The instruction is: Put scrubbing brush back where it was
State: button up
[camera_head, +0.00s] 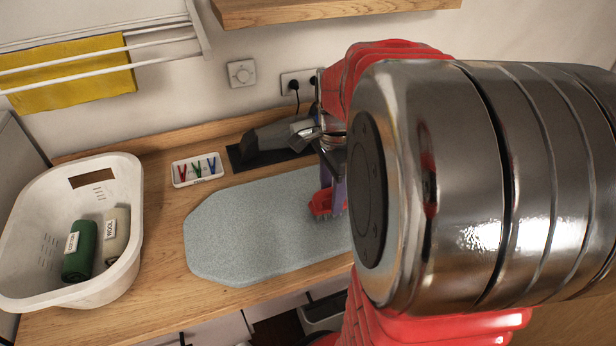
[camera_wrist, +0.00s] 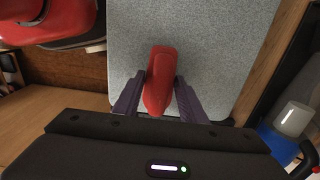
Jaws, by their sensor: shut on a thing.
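The scrubbing brush is red. In the head view the brush (camera_head: 321,203) is at the right part of the grey ironing pad, partly hidden by my arm. In the wrist view the brush (camera_wrist: 158,80) lies between the two purple fingers of my gripper (camera_wrist: 160,98). My gripper is shut on the brush, above the pad. In the head view my gripper (camera_head: 337,190) is mostly hidden behind my arm. I cannot tell whether the brush touches the pad.
The grey pad (camera_head: 235,235) covers the middle of the wooden counter. A white basket (camera_head: 125,200) with rolled cloths stands at the left. A small tray (camera_head: 178,172) with coloured pegs and an iron (camera_head: 270,135) on a dark mat are behind the pad. A blue-and-white container (camera_wrist: 290,125) shows at the right in the wrist view.

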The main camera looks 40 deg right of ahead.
aim_at(331, 190)
jog(key=shift+f, duration=0.3)
jog(key=o, duration=1)
jog(key=shift+r, duration=0.1)
notch_tip(331, 190, up, 12)
jog(key=shift+r, duration=0.1)
dwell(0.6)
jog(key=shift+s+a+f+n+t, duration=0.7)
jog(key=shift+a+f+n+t, duration=0.25)
jog(key=shift+a+n, duration=2.7)
jog(key=shift+s+a+f+n+t, duration=0.75)
jog(key=shift+a+f+n+t, duration=0.15)
jog(key=shift+a+n, duration=2.7)
jog(key=shift+s+a+f+n+t, duration=0.7)
jog(key=shift+a+f+n+t, duration=0.25)
jog(key=shift+a+n, duration=2.7)
jog(key=shift+a+m, duration=0.3)
